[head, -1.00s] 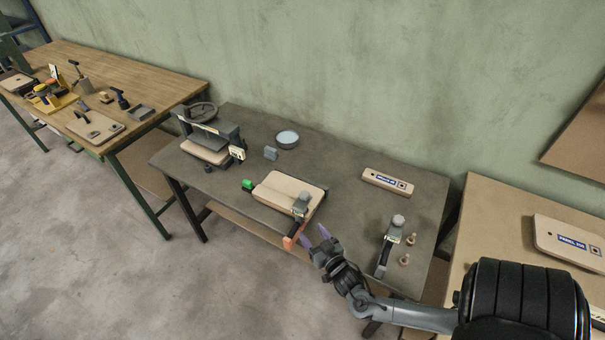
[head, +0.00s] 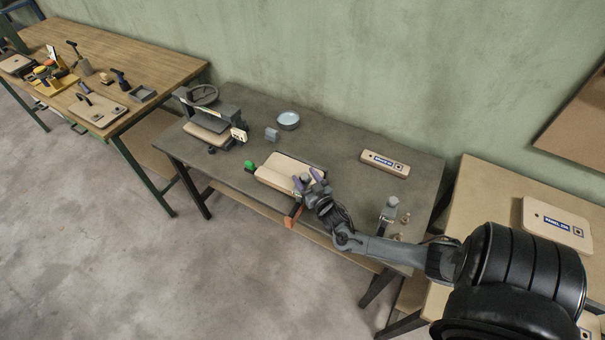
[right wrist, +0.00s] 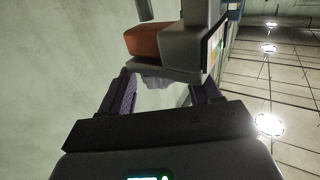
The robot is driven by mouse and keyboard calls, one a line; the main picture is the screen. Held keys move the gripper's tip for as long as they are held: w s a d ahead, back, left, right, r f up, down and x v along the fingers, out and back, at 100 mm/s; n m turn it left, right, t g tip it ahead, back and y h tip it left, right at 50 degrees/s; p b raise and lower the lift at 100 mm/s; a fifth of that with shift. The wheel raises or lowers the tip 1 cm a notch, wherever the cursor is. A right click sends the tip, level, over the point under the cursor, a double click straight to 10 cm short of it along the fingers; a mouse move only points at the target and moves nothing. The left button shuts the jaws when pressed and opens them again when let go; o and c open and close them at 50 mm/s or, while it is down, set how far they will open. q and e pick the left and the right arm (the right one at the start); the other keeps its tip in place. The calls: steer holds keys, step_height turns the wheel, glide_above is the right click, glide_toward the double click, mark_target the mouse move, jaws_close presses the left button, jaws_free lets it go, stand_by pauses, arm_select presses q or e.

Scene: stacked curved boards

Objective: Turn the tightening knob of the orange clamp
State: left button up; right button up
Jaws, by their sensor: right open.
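The orange clamp (head: 291,219) sits at the front edge of the dark grey table, over the pale curved boards (head: 280,170). Its grey knob is mostly hidden behind my right gripper (head: 307,181) in the head view. In the right wrist view, the clamp's orange part (right wrist: 143,41) and grey body (right wrist: 182,48) stand just beyond the fingers. A pale rounded piece, apparently the tightening knob (right wrist: 155,82), shows between the two open fingers (right wrist: 165,92). I cannot tell whether either finger touches it. My left gripper is not in view.
A second clamp (head: 389,209) and small wooden pegs stand to the right, near my forearm. A labelled board (head: 385,163) lies behind. A press (head: 208,125), a small grey block (head: 271,134) and a round dish (head: 288,120) are at the back left.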

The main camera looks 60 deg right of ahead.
steer(key=shift+x, duration=1.2)
steer(key=c, duration=1)
steer(key=shift+n+t+y, duration=0.4)
steer(key=shift+n+y, duration=0.1)
steer(key=shift+y, duration=0.2)
